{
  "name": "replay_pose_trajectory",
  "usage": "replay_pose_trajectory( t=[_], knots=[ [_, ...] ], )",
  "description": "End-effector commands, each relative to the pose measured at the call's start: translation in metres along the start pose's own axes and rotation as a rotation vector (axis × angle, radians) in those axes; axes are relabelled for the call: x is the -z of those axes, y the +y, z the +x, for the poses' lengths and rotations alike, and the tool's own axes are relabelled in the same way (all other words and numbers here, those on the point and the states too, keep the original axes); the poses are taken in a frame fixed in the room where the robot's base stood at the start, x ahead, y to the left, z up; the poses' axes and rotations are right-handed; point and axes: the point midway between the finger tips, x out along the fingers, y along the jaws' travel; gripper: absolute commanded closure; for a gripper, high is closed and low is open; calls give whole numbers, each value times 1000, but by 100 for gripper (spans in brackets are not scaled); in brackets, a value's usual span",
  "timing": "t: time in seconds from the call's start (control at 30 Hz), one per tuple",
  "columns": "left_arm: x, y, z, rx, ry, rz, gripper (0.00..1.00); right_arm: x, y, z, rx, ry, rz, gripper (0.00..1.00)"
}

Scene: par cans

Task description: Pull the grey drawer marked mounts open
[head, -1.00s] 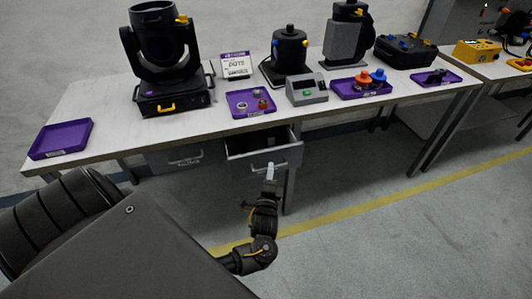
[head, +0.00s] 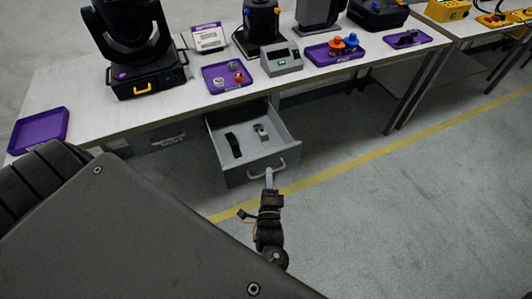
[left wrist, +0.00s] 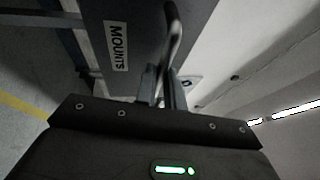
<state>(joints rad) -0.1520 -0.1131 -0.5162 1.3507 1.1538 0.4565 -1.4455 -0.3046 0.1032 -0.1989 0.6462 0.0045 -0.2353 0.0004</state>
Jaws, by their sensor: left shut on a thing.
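The grey drawer (head: 232,172) under the table is pulled well out in the head view. Two small items lie in it: a dark one (head: 234,145) and a grey and black one (head: 261,132). Its front carries a white label reading MOUNTS (left wrist: 117,46) in the left wrist view. My left gripper (head: 269,174) is shut on the drawer's bar handle (head: 283,168). The handle (left wrist: 174,35) runs between the fingers (left wrist: 161,88) in the left wrist view. My right gripper is not in view.
A second grey drawer (head: 167,138) to the left is closed. The white table (head: 185,110) above bears purple trays (head: 38,130), a black moving-head light (head: 140,80) and a grey box with a display (head: 281,60). Open floor (head: 370,200) with a yellow line lies in front.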

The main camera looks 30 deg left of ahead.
Motion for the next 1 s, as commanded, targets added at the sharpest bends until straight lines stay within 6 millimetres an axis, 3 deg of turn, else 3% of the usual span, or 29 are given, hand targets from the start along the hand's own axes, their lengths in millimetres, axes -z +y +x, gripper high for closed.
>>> replay_pose_trajectory(
  t=[0.33,0.37,0.53,0.83,1.0],
  knots=[
    [1,0,-1,-1,1,-1,100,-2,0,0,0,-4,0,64],
    [1,0,-1,-1,1,0,88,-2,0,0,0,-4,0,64],
    [0,0,-1,-1,1,0,68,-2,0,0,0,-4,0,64],
    [1,0,-2,-1,0,0,68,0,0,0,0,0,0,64],
    [5,2,-12,-3,0,-1,68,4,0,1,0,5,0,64]
  ],
)
